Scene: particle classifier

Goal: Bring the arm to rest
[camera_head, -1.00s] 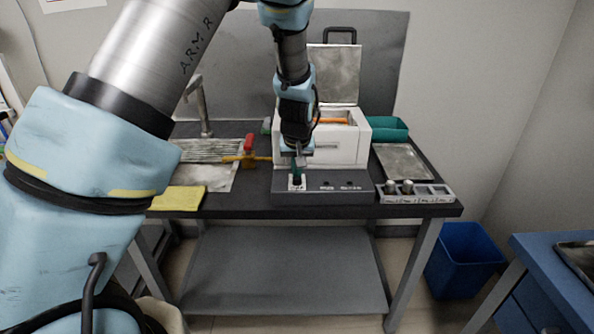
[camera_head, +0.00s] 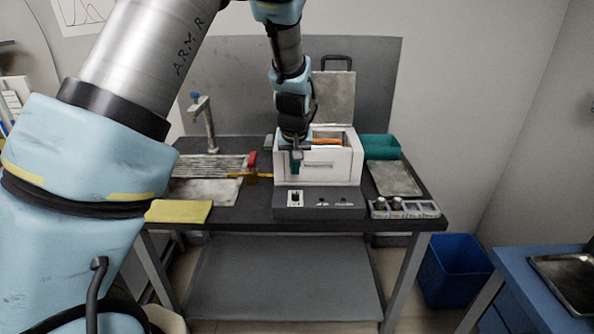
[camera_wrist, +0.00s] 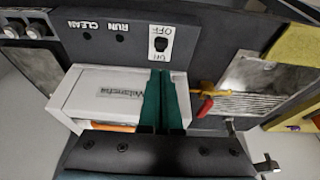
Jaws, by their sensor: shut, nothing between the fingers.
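My gripper (camera_head: 296,167) has its teal fingers together with nothing between them. It hangs in front of the white machine (camera_head: 340,172), above and apart from the grey control panel (camera_head: 320,212). In the wrist view the closed fingers (camera_wrist: 163,72) cover part of the white machine (camera_wrist: 80,96). Their tips point toward the ON/OFF switch (camera_wrist: 160,44) on the panel. The switch position is too small to tell. RUN and CLEAN buttons sit beside it. The machine's lid (camera_head: 334,100) stands open, with something orange (camera_head: 326,141) inside.
Left on the dark table are a yellow cloth (camera_head: 178,211), a red-and-yellow tool (camera_head: 251,167) and a tap (camera_head: 207,125). Right are a small rack (camera_head: 412,214) with two cups, a metal tray (camera_head: 393,180) and a teal bin (camera_head: 380,147). A blue bin (camera_head: 455,270) stands on the floor.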

